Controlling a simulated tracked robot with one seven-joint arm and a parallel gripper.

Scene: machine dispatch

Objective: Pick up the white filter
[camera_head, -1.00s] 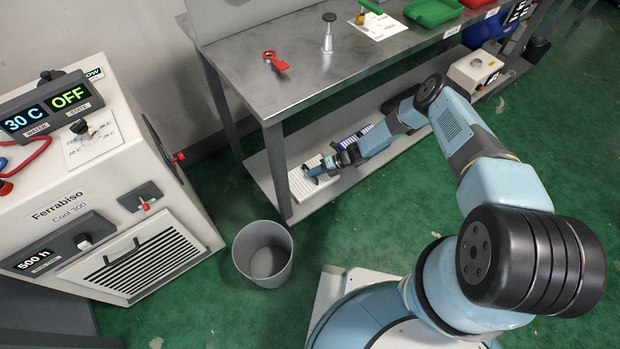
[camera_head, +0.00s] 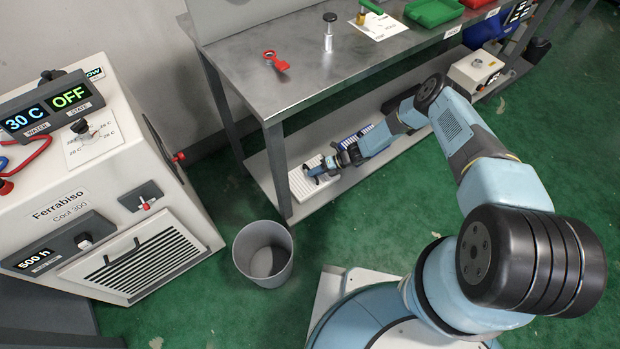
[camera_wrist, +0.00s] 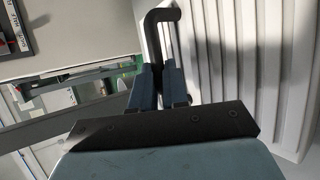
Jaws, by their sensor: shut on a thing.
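The white filter (camera_head: 300,186) is a flat ribbed panel on the lower shelf of the workbench, near its left end. In the wrist view its white ribs (camera_wrist: 222,60) fill the right side. My gripper (camera_head: 318,172) is at the filter, reaching under the tabletop. In the wrist view the blue fingers of my gripper (camera_wrist: 160,86) are shut on the dark bent handle (camera_wrist: 147,40) of the filter. Part of the filter is hidden behind my gripper in the head view.
The metal tabletop (camera_head: 300,75) lies above the shelf (camera_head: 330,193). A blue filter (camera_head: 352,137) lies behind my wrist on the shelf. A grey bin (camera_head: 263,254) stands on the green floor in front. The Ferrabiso cooler (camera_head: 150,200) stands at left.

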